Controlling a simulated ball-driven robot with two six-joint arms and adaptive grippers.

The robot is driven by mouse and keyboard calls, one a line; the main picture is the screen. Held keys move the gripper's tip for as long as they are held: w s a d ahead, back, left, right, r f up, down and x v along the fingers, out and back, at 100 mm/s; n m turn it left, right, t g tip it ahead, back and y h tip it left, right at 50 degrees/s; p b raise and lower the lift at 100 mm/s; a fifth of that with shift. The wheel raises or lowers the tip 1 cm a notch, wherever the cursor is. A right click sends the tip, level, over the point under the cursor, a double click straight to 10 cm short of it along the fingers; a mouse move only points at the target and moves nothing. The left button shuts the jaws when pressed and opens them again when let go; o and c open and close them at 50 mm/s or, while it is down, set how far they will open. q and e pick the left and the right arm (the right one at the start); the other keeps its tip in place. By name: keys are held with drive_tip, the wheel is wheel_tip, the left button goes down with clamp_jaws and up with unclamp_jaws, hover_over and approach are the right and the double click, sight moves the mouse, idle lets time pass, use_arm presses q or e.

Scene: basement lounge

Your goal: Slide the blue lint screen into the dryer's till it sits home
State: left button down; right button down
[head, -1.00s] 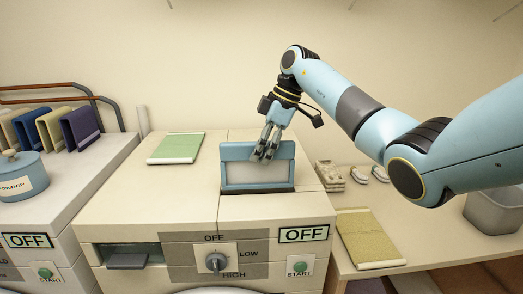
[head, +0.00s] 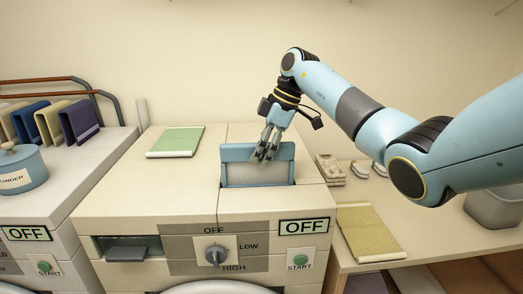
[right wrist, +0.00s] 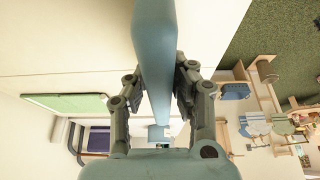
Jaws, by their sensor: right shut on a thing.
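The blue lint screen (head: 240,174), a blue frame around a pale grey panel, stands upright in the slot on top of the dryer (head: 190,200). Its lower edge is down inside the slot and hidden; most of the panel still shows above the top. My right gripper (head: 264,155) is shut on the screen's upper frame, right of its middle. In the right wrist view, the blue frame (right wrist: 155,55) runs between my two fingers. My left gripper is not in view.
A green screen (head: 175,141) lies on the dryer's top, left of the slot. A yellowish screen (head: 369,234) lies on the right-hand table. A blue powder tub (head: 22,170) and a rack of several coloured screens (head: 55,123) stand at left. A grey bin (head: 494,209) is at right.

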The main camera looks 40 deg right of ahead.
sight(262, 168)
drive_tip(key=shift+f+b, duration=1.05)
drive_tip(key=shift+f, duration=1.3)
drive_tip(key=c, duration=1.1)
unclamp_jaws()
drive_tip(key=shift+o, duration=0.2)
drive_tip(key=shift+r, duration=0.1)
drive_tip(key=v, duration=1.2)
drive_tip(key=shift+a, duration=0.1)
